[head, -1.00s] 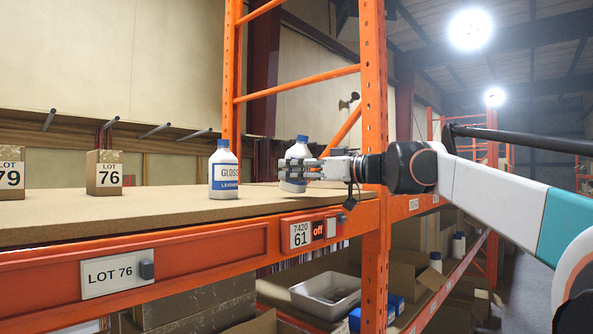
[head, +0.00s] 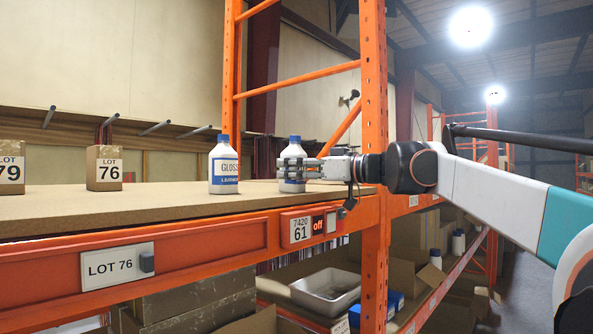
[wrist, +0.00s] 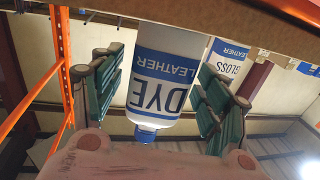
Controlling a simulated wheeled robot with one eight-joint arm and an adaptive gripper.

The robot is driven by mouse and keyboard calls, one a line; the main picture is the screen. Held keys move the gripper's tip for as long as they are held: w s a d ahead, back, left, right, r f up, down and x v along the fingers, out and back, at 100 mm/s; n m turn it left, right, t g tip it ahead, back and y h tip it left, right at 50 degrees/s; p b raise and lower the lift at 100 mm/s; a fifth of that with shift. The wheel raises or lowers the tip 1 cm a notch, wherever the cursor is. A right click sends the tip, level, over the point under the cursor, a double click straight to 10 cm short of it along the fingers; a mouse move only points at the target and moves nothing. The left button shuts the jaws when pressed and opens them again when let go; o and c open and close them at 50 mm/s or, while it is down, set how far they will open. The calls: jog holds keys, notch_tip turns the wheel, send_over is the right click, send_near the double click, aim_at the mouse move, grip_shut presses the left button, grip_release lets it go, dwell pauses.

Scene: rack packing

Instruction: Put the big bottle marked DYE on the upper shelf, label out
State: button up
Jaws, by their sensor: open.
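The DYE bottle (head: 292,153), white with a blue cap and blue-and-white label, stands upright on the upper shelf (head: 120,205), near its right end beside the orange post. In the wrist view, which is upside down, the DYE bottle (wrist: 162,80) shows its label toward the camera, its base at the shelf board. My gripper (head: 288,168) reaches in from the right with its fingers around the bottle. The fingers are open, with gaps on both sides of the bottle in the wrist view. In the head view they cover part of its label.
A GLOSS bottle (head: 224,165) stands to the left, label out. Boxes marked 76 (head: 104,168) and 79 (head: 11,168) stand further left. The orange post (head: 374,100) is close to my gripper. A grey tray (head: 327,290) and cartons lie below.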

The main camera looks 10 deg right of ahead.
jog(key=v, duration=1.2)
jog(key=s+a+v, duration=0.1)
jog(key=v, duration=0.9)
jog(key=shift+a+r, duration=0.2)
jog(key=shift+r, duration=0.15)
dwell(0.8)
jog(key=shift+s, duration=0.1)
